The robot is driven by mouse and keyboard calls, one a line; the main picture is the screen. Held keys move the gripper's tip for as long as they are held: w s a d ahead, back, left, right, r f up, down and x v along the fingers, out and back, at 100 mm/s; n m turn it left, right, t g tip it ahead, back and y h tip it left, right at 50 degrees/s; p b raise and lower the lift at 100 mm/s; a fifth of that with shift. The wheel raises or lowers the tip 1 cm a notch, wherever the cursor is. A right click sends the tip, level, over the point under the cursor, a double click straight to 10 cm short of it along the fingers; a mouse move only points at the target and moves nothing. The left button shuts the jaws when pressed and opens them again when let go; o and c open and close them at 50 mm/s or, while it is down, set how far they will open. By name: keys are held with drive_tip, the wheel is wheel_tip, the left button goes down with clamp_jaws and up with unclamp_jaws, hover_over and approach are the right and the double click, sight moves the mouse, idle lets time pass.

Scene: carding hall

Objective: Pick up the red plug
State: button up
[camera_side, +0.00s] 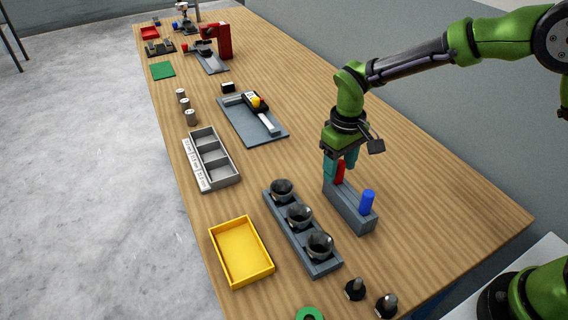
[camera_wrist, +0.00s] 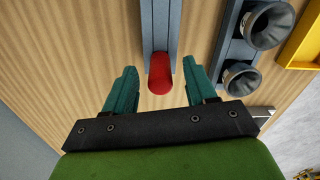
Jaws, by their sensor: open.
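The red plug (camera_side: 340,172) stands upright in the grey block (camera_side: 347,211), at the end farther from the side camera. In the wrist view the red plug (camera_wrist: 160,74) lies between the two teal fingers of my gripper (camera_wrist: 160,88), with a gap on each side. My gripper (camera_side: 341,168) points down over that end of the block, and its fingers partly hide the plug in the side view. It is open and holds nothing. A blue plug (camera_side: 367,202) stands at the near end of the same block.
A grey rack with three dark cups (camera_side: 300,217) stands close left of the block. A yellow tray (camera_side: 241,252), a grey compartment tray (camera_side: 211,157) and a blue-grey board (camera_side: 252,120) lie farther left. Black knobs (camera_side: 355,289) stand in front. The table right of the block is clear.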

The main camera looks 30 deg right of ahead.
drive_tip(key=shift+f, duration=0.85)
drive_tip(key=shift+c, duration=0.3)
clamp_jaws()
drive_tip(key=shift+r, duration=0.1)
wheel_tip(320, 180, up, 15)
idle(0.5)
